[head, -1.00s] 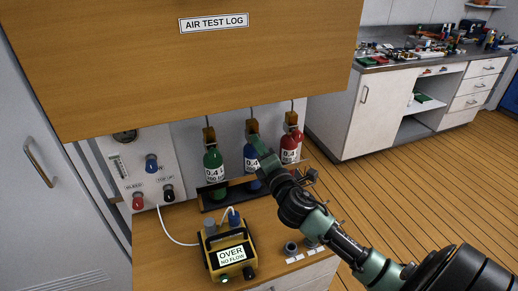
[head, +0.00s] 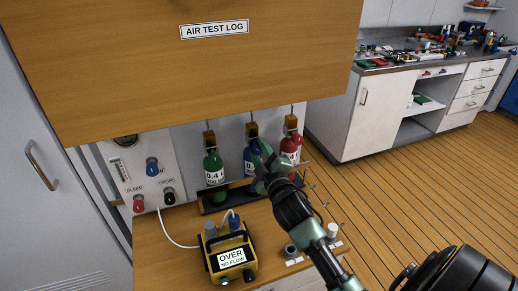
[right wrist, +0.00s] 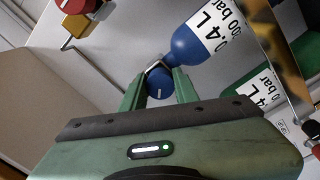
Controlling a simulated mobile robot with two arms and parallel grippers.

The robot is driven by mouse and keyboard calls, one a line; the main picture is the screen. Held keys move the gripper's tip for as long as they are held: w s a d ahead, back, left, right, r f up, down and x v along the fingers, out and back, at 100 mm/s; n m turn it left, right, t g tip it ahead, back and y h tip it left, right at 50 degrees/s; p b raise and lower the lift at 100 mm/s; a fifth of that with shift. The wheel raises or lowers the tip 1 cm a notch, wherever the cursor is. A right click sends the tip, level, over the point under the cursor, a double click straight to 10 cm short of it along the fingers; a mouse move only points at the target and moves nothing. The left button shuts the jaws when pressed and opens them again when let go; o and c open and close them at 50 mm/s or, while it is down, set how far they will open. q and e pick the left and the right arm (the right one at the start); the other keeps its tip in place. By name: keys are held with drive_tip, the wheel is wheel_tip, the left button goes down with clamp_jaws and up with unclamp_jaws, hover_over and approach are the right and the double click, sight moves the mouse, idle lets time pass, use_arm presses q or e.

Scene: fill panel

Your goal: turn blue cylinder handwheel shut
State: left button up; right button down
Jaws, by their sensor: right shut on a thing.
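The blue cylinder (head: 248,156) stands between a green and a red one, partly hidden behind my right gripper (head: 259,150). It shows in the right wrist view as a blue bottle (right wrist: 190,44) with a white label. Its round blue handwheel (right wrist: 159,83), with a white mark, sits between the two green fingers of my right gripper (right wrist: 160,74). The fingers are shut on the handwheel, one on each side. In the head view the handwheel is hidden by the gripper. My left gripper is not in view.
The green cylinder (head: 213,167) and red cylinder (head: 291,146) stand close on either side. A wooden cabinet (head: 200,70) marked AIR TEST LOG overhangs them. A yellow meter (head: 231,258) reading OVER NO FLOW sits on the counter, near a knobbed panel (head: 150,172).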

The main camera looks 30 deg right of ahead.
drive_tip(key=m+p, duration=0.1)
drive_tip(key=m, duration=0.3)
drive_tip(key=shift+m+p, duration=0.3)
drive_tip(key=shift+m, duration=0.1)
drive_tip(key=shift+f+m+p, duration=0.1)
drive_tip(key=shift+m+p, duration=0.65)
drive_tip(key=shift+m, duration=1.15)
drive_tip(key=c, duration=1.1)
unclamp_jaws()
drive_tip(key=shift+s, duration=0.1)
drive_tip(key=shift+s+a+f, duration=0.1)
drive_tip(key=shift+s+a, duration=0.05)
drive_tip(key=shift+s, duration=0.2)
drive_tip(key=b+v, duration=0.1)
drive_tip(key=v, duration=0.6)
drive_tip(key=shift+w+b, duration=0.1)
drive_tip(key=shift+b, duration=0.25)
